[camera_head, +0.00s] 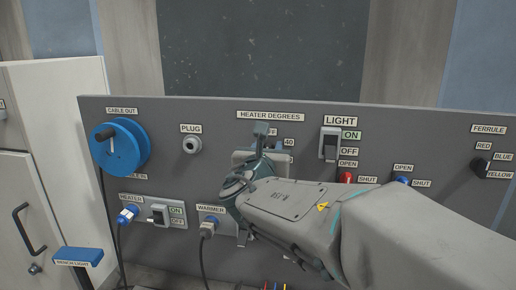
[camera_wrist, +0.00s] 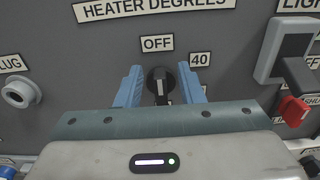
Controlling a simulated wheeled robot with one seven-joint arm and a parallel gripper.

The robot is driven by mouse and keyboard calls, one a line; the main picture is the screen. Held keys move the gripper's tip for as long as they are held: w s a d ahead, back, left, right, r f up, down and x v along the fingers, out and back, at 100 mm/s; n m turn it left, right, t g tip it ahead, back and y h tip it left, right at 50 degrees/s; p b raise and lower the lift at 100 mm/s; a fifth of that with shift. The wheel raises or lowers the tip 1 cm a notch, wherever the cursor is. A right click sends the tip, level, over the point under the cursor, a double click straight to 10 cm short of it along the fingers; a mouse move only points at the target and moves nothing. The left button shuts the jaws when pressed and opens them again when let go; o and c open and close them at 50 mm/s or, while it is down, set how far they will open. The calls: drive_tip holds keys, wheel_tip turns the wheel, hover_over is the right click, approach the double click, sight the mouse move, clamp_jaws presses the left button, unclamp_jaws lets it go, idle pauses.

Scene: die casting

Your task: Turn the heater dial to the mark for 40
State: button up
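The heater dial (camera_wrist: 160,80) is a round black knob on the grey panel, under the HEATER DEGREES sign (camera_wrist: 155,8). The OFF label (camera_wrist: 157,43) is directly above it and the 40 label (camera_wrist: 200,59) is to its upper right. My gripper (camera_wrist: 160,84) is open, with one blue finger on each side of the dial and a small gap on both sides. The dial's lower part and any marks below are hidden by my gripper in the wrist view. In the head view my wrist hides the dial, while the 40 label (camera_head: 289,143) shows.
The light switch (camera_head: 329,145) and a red knob (camera_head: 346,177) are right of the dial. The plug socket (camera_head: 191,145) and blue cable reel (camera_head: 121,147) are to the left. The heater switch (camera_head: 159,213) and warmer plug (camera_head: 208,228) are lower left.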

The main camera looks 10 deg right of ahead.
clamp_jaws()
drive_tip(key=shift+f, duration=0.1)
drive_tip(key=shift+f+b, duration=0.2)
drive_tip(key=shift+b, duration=0.1)
drive_tip(key=shift+m, duration=0.3)
drive_tip(key=m+b, duration=0.3)
drive_tip(key=b, duration=0.2)
drive_tip(key=d+m+b, duration=0.1)
drive_tip(key=m+b, duration=0.3)
drive_tip(key=b, duration=0.2)
drive_tip(key=f+m+b, duration=0.1)
drive_tip(key=m+b, duration=0.3)
drive_tip(key=b, duration=0.1)
drive_tip(key=shift+s+d+b, duration=0.3)
drive_tip(key=shift+b, duration=0.05)
